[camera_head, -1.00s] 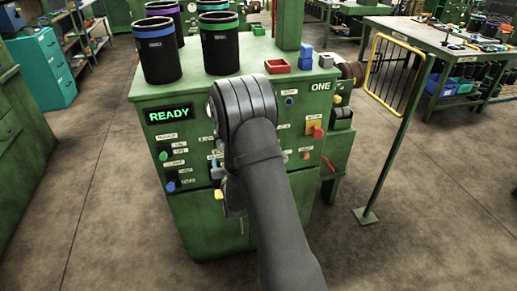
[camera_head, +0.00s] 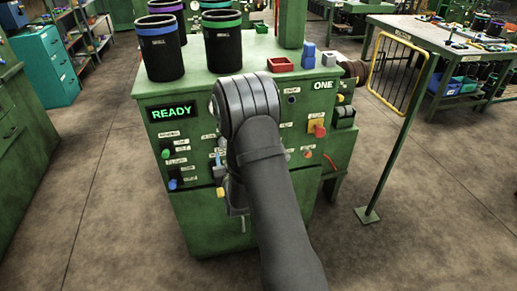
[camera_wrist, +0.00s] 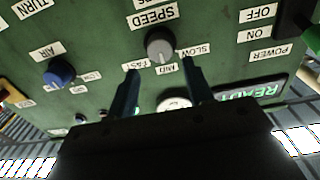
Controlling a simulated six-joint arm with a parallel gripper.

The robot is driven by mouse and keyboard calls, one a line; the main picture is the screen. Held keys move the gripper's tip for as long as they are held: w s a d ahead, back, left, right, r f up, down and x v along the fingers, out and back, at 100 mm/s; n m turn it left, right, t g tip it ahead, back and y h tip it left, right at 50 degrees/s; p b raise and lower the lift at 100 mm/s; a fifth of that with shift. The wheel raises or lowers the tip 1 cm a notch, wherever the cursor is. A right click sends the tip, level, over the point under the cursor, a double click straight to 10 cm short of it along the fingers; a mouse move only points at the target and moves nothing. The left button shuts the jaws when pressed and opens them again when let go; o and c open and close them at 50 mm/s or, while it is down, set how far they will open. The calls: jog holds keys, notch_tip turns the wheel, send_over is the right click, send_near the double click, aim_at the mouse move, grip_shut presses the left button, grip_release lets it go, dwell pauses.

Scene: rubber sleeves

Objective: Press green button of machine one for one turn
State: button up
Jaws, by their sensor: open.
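Machine one (camera_head: 200,225) is a green cabinet with a lit READY display (camera_head: 171,112) and a ONE label (camera_head: 323,85). A green control (camera_head: 165,154) sits on the left of its front panel. A green control also shows in the wrist view (camera_wrist: 312,38), by the POWER, ON and OFF labels. My gripper (camera_wrist: 160,72) is open and empty, its fingertips on either side of the grey SPEED knob (camera_wrist: 160,43); I cannot tell whether they touch it. In the head view my arm hides most of the gripper and the middle of the panel. No green TURN button is clearly visible.
A red and yellow control (camera_head: 317,129) is at the panel's right. A blue knob (camera_wrist: 58,73) is under the AIR label. Black sleeves (camera_head: 222,45) and red and blue blocks stand on the machine top. A yellow-framed guard (camera_head: 372,65) stands to the right.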

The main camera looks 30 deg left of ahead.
grip_shut()
dwell(1.4)
